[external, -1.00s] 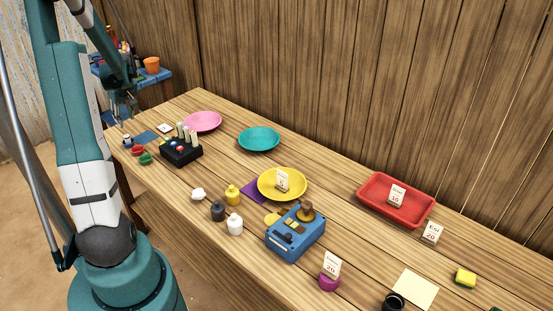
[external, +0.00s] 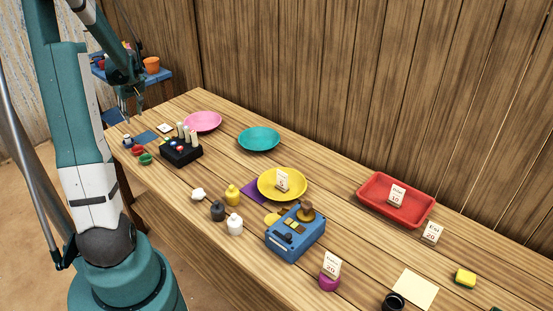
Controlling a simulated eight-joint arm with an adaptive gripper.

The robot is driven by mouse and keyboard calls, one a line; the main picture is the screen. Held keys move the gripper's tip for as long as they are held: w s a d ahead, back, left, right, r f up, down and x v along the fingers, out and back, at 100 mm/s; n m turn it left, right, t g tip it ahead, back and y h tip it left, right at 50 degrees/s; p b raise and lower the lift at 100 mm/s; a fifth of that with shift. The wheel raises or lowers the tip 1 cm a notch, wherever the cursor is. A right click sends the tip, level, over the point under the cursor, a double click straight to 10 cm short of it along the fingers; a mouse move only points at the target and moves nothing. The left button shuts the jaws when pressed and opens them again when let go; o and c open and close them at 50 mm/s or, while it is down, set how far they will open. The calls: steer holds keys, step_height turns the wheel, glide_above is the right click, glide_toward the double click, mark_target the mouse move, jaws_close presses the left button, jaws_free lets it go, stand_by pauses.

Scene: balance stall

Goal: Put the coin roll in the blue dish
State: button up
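I see no dish in plain blue; the nearest in colour is a teal, blue-green dish (external: 259,138), empty, at the back of the table between the pink and yellow dishes. I cannot pick out the coin roll for sure. Several pale upright cylinders (external: 193,137) stand in a black block (external: 182,154) with coloured spots, and a small white-and-blue item (external: 128,141) lies at the far left end. My gripper (external: 131,112) hangs above the table's far left end, small and partly blurred against the background. Whether its fingers are apart or hold anything is unclear.
A pink dish (external: 203,120) and a yellow dish (external: 270,193) with a card stand nearby. Space around the teal dish is clear.

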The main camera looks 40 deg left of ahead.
steer(key=w+d+r+m+t, duration=0.1)
steer(key=w+d+r+m, duration=0.3)
steer(key=d, duration=0.7)
steer(key=w+d+r+m+t+h, duration=0.1)
steer(key=w+d+r, duration=0.3)
steer(key=d, duration=0.7)
steer(key=w+d+r+m+t, duration=0.25)
steer(key=d+r, duration=0.35)
steer(key=d, duration=0.6)
steer(key=s+d+m+h, duration=0.1)
steer(key=s+d+m, duration=0.2)
steer(key=d, duration=0.8)
steer(key=s+d+r+m+t+h, duration=0.1)
steer(key=s+d+m, duration=0.2)
steer(key=d, duration=0.8)
steer(key=s+d+m+t+h, duration=0.1)
steer(key=s+d+m, duration=0.2)
steer(key=d, duration=0.8)
steer(key=shift+s+r+m+h, duration=0.25)
steer(key=shift+s+m+h, duration=0.1)
steer(key=shift+s, duration=0.55)
